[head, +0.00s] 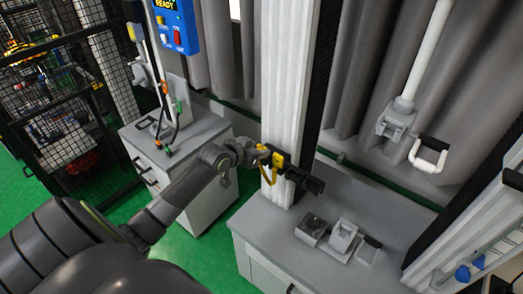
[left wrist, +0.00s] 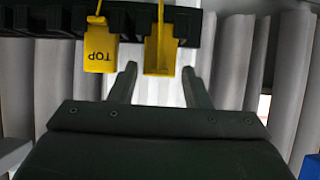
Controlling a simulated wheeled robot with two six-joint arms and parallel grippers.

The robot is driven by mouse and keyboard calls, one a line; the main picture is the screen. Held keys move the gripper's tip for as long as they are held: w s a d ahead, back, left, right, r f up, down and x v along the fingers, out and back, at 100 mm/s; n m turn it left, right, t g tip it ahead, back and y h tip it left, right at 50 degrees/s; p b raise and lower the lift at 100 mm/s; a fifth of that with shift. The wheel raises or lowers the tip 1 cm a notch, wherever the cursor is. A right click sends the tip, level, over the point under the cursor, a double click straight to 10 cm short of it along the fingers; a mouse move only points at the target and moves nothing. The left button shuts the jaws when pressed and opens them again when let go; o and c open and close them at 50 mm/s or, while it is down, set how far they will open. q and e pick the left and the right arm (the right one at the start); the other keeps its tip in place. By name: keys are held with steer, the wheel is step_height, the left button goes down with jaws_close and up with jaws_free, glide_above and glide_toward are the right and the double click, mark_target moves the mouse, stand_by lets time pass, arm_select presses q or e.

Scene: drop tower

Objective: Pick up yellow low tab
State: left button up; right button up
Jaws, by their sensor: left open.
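Two yellow tabs hang from a black rail in the left wrist view. One is a yellow tab marked TOP (left wrist: 99,50), its letters upside down, just left of the fingers. The other is a plain yellow tab (left wrist: 160,52), which lines up between the fingertips of my left gripper (left wrist: 159,80). The gripper is open, and I cannot tell whether it touches this tab. In the head view, my left gripper (head: 262,156) is at the pale column beside the yellow pieces (head: 277,160). The arm partly hides them, and I cannot tell the tabs apart there. My right gripper is not in view.
The black rail (head: 305,180) sticks out from the pale ribbed column (head: 288,75). Below is a grey bench (head: 260,222) with small metal blocks (head: 342,237). A grey cabinet (head: 198,129) stands left of it. A white handle (head: 428,155) hangs at right. Green floor shows between.

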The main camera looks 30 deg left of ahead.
mark_target(262, 146)
arm_select(q)
steer(key=shift+x, duration=1.45)
steer(key=shift+c, duration=0.2)
steer(key=c, duration=0.7)
steer(key=shift+r, duration=0.1)
step_height(262, 146, up, 9)
steer(key=shift+b, duration=1)
steer(key=shift+r, duration=0.5)
